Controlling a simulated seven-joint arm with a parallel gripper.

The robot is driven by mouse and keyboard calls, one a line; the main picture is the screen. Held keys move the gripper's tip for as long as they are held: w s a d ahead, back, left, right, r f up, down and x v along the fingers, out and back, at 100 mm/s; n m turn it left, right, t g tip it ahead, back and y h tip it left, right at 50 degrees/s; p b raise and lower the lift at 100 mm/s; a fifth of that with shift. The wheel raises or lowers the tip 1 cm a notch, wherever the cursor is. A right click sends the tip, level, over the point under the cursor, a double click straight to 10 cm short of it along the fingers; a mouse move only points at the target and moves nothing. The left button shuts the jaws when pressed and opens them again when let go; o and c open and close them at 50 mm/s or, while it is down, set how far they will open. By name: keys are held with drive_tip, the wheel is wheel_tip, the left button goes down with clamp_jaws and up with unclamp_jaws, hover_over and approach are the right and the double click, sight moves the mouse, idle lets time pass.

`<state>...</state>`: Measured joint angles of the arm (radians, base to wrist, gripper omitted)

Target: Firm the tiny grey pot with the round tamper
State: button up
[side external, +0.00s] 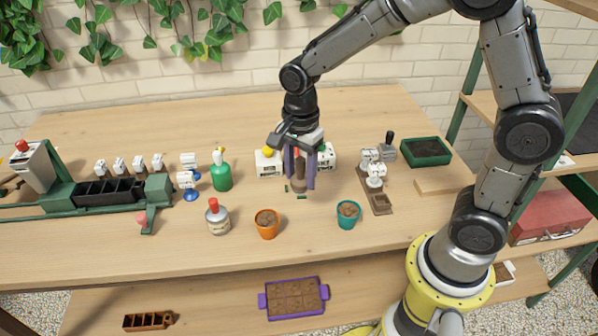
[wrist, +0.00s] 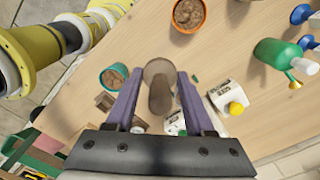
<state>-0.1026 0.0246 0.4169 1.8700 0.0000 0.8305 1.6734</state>
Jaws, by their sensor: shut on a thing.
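My gripper (side external: 299,183) points down over the middle of the table, its purple fingers shut on a brown, round-ended tamper (side external: 299,180). In the wrist view the tamper (wrist: 158,72) sits between the two fingers (wrist: 157,82), its round face toward the table. I cannot tell whether it touches the tabletop. I cannot make out a tiny grey pot in either view. An orange pot (side external: 267,223) and a teal pot (side external: 348,213), both with brown fill, stand in front of the gripper; they also show in the wrist view, orange (wrist: 188,14) and teal (wrist: 114,76).
White boxes, one with a yellow knob (side external: 267,154), stand close behind the gripper. A green bottle (side external: 221,172) and a red-capped bottle (side external: 217,217) stand left. A wooden rack (side external: 380,204) and a green tray (side external: 425,151) are right. The table front between the pots is clear.

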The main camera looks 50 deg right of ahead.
drive_tip(key=c, duration=0.4)
drive_tip(key=shift+w+r+n, duration=0.15)
drive_tip(key=shift+w+n, duration=0.15)
drive_tip(key=shift+w, duration=0.05)
drive_tip(key=w+d, duration=0.2)
drive_tip(key=d, duration=0.1)
drive_tip(key=w+d+f, duration=0.1)
drive_tip(key=w+d, duration=0.1)
drive_tip(key=d, duration=0.1)
drive_tip(key=w+d+f, duration=0.1)
drive_tip(key=w+d, duration=0.1)
drive_tip(key=d, duration=0.1)
drive_tip(key=shift+w+f, duration=0.2)
drive_tip(key=shift+w, duration=0.05)
drive_tip(key=shift+d+f, duration=0.15)
drive_tip(key=shift+f, duration=2)
drive_tip(key=shift+s+f, duration=0.1)
drive_tip(key=shift+f, duration=0.6)
drive_tip(key=shift+r, duration=0.1)
